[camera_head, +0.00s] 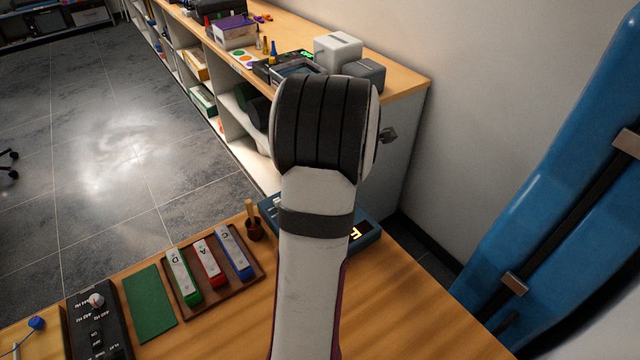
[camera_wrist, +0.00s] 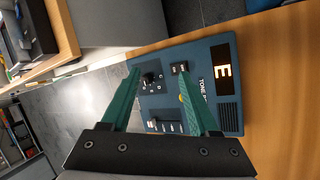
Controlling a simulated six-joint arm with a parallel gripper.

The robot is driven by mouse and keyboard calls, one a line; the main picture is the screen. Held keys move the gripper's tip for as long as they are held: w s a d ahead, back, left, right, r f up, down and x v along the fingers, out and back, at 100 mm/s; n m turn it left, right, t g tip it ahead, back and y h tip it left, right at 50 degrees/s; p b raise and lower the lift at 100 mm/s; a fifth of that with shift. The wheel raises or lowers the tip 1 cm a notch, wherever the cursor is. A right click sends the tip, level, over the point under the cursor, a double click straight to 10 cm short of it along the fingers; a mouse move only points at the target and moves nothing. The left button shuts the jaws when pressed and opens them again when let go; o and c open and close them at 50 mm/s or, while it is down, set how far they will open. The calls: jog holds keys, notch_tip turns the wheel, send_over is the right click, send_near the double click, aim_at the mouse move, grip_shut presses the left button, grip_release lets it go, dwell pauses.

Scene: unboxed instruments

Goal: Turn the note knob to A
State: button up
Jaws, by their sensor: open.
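In the wrist view the knob appears between the fingertips, nearer the left one; I cannot tell the gap in depth. In the head view my arm hides the gripper and most of the device (camera_head: 368,240).
Lettered bars on a brown board (camera_head: 258,272), a mallet cup (camera_head: 255,230), a green mat (camera_head: 150,303) and a black control box (camera_head: 112,335) lie left. The table's right side is bare.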

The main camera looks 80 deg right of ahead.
jog(key=w+d+r+m+t+y, duration=0.2)
jog(key=w+r+m+t+y, duration=0.1)
jog(key=m, duration=1)
jog(key=x, duration=1.5)
jog(key=shift+w+d, duration=0.25)
jog(key=shift+d, duration=0.1)
jog(key=shift+c, duration=0.2)
grip_shut()
